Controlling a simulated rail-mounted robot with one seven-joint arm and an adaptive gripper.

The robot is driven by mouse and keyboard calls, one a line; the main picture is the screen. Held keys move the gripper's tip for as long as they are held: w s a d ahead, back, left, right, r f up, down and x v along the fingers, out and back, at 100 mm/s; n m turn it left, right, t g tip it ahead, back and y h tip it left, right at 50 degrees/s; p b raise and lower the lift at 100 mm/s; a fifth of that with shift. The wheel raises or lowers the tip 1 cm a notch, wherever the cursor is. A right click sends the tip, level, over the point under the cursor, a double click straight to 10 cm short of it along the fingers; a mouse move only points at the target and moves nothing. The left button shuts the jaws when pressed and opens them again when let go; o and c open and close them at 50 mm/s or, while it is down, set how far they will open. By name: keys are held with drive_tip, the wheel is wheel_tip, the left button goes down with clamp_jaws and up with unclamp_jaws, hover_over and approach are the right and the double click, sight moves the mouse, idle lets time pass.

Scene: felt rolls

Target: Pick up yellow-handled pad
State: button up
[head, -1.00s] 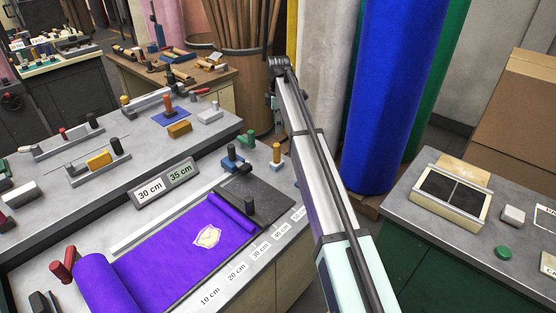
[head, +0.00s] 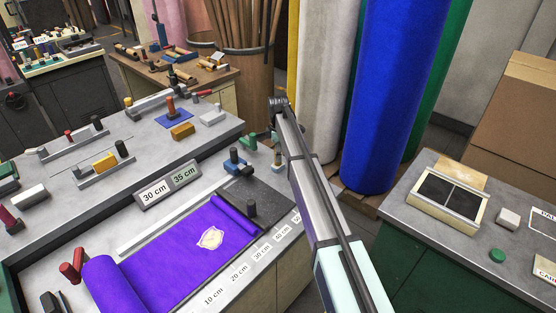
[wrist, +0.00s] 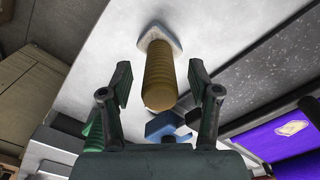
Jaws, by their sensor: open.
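The yellow-handled pad shows in the wrist view, with its ribbed yellow handle (wrist: 160,78) pointing towards the camera and its pale base (wrist: 158,38) against the grey worktop. My gripper (wrist: 160,84) is open, with one finger on each side of the handle and visible gaps between. The handle is not gripped. In the head view my arm crosses the area near the pad and largely hides the pad and the gripper.
A blue-handled tool (head: 236,160) and a green one (head: 249,141) stand close to the pad. Purple felt (head: 170,253) lies on the bench to the left. A tall blue roll (head: 390,95) stands behind my arm.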

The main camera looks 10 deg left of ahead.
drive_tip(key=shift+f+p, duration=0.3)
drive_tip(key=shift+f, duration=1.05)
clamp_jaws()
drive_tip(key=shift+r, duration=0.15)
wheel_tip(320, 180, up, 20)
drive_tip(key=b, duration=0.5)
drive_tip(key=shift+a, duration=0.1)
